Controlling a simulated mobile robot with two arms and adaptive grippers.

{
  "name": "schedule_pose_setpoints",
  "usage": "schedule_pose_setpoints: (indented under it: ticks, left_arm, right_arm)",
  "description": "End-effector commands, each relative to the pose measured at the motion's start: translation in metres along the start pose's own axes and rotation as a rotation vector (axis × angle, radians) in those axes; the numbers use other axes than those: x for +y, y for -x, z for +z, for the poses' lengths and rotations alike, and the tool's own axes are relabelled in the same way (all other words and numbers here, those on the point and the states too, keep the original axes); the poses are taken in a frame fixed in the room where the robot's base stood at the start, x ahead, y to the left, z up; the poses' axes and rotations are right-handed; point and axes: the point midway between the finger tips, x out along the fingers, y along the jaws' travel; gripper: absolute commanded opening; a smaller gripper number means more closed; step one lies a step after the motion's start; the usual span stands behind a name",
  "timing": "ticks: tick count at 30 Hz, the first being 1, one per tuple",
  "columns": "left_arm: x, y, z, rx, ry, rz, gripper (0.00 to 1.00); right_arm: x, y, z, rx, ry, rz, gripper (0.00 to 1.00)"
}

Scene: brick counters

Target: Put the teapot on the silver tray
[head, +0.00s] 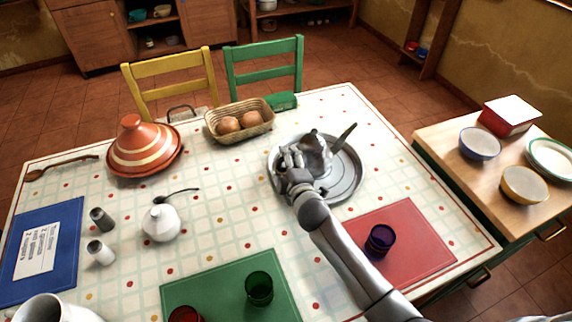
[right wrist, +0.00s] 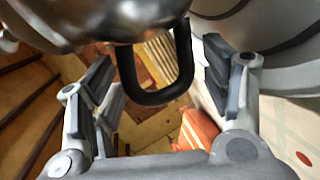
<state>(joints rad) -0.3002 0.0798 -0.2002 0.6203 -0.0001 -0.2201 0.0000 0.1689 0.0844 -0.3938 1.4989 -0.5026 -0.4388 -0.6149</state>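The silver teapot (head: 316,157) appears upright within the round silver tray (head: 345,187) at the right of the table in the head view. The gripper hides part of its left side. My right gripper (head: 287,166) is at the teapot's left side. In the right wrist view, the teapot's black handle (right wrist: 157,97) hangs between the fingers of my right gripper (right wrist: 160,90). The fingers are apart, with gaps on both sides of the handle. The teapot's shiny body (right wrist: 110,20) fills the top of that view. My left gripper is not in view.
A bread basket (head: 240,121) stands behind the tray and an orange tagine (head: 144,147) farther left. A purple cup (head: 379,241) stands on a red mat (head: 425,245) beside my right arm. A white sugar bowl (head: 161,223) is left of the gripper. Checked cloth between them is clear.

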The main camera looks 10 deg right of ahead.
Motion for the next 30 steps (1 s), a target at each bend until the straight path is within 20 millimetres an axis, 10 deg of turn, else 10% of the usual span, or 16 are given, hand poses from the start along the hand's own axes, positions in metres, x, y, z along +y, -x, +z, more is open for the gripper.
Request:
schedule_pose_setpoints:
  ticks: [14, 30]
  left_arm:
    - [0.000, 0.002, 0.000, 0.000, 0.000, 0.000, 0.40]
    - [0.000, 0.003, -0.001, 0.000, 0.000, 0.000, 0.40]
  right_arm:
    - [0.001, 0.007, 0.000, -0.001, 0.000, -0.001, 0.77]
    - [0.001, 0.098, 0.000, 0.000, 0.000, -0.001, 0.77]
